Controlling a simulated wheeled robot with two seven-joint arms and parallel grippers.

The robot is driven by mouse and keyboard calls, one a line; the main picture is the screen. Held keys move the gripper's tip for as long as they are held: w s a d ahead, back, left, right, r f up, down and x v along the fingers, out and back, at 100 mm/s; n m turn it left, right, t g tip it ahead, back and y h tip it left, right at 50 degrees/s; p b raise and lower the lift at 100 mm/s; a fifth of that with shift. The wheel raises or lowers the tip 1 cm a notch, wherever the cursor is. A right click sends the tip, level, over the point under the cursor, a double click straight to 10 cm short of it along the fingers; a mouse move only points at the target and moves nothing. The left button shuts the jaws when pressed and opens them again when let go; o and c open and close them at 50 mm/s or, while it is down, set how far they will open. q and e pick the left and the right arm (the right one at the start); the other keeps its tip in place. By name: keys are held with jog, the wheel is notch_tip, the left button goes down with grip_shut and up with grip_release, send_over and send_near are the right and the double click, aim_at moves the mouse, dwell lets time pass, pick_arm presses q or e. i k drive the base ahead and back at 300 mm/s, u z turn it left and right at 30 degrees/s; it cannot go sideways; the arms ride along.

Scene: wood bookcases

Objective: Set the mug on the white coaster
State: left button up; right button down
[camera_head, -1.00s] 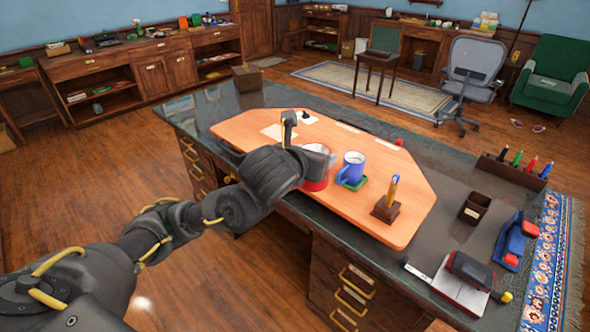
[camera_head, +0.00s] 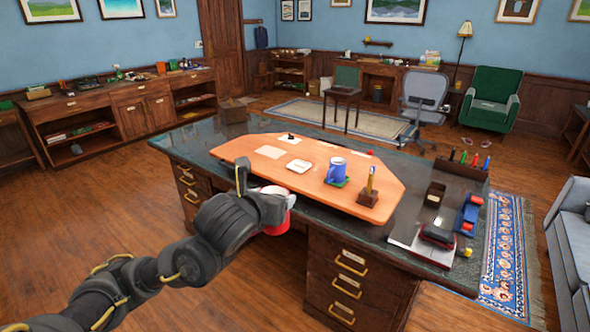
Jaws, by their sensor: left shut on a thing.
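My left gripper (camera_head: 270,205) is shut on a red mug (camera_head: 279,222) with a pale top, at the near edge of the orange desk board. The wrist hides much of the mug and the fingertips. The white coaster (camera_head: 299,166) lies on the board, beyond and slightly right of the held mug, and looks empty. A blue mug (camera_head: 336,171) stands upright on a green coaster (camera_head: 339,183) to the right of the white one. My right gripper is not in view.
The orange board (camera_head: 307,182) lies on the dark desk. A wooden holder (camera_head: 368,197) with a pen stands right of the blue mug. A pale sheet (camera_head: 270,152) lies behind the white coaster. Pens, a small box and a stapler occupy the desk's right end.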

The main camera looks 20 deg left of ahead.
aim_at(294, 168)
jog(key=u, duration=0.7)
jog(key=i, duration=1.4)
jog(key=z, duration=0.75)
jog(key=i, duration=0.5)
jog(key=z, duration=0.55)
